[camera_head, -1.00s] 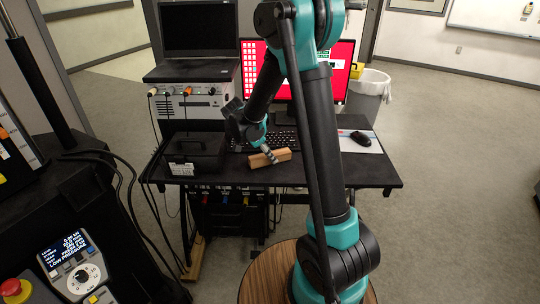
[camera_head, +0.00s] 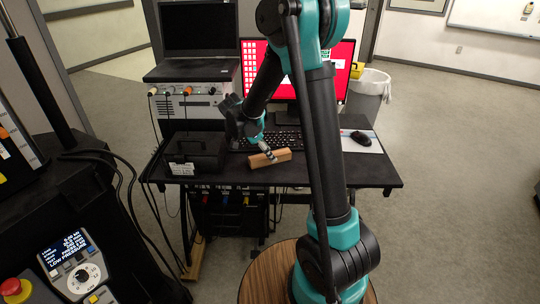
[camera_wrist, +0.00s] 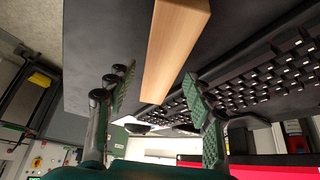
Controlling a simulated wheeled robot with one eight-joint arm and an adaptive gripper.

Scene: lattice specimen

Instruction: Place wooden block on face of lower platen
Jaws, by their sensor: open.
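A light brown wooden block (camera_head: 270,159) lies on the dark desk in front of the keyboard. It also shows in the wrist view (camera_wrist: 174,45), long and flat-sided, reaching in from the top edge. My gripper (camera_head: 268,154) is at the block in the head view, partly overlapping it. In the wrist view my gripper (camera_wrist: 160,112) is open, with its green-padded fingers apart and the block ahead of the gap between them. I cannot tell whether a finger touches the block. I cannot make out the lower platen in either view.
The keyboard (camera_head: 283,140) lies just behind the block, with the monitor (camera_head: 252,70) beyond. A black box (camera_head: 193,152) stands left of the block, and a mouse (camera_head: 359,137) lies to the right. A dark machine with a control panel (camera_head: 75,265) stands at the left.

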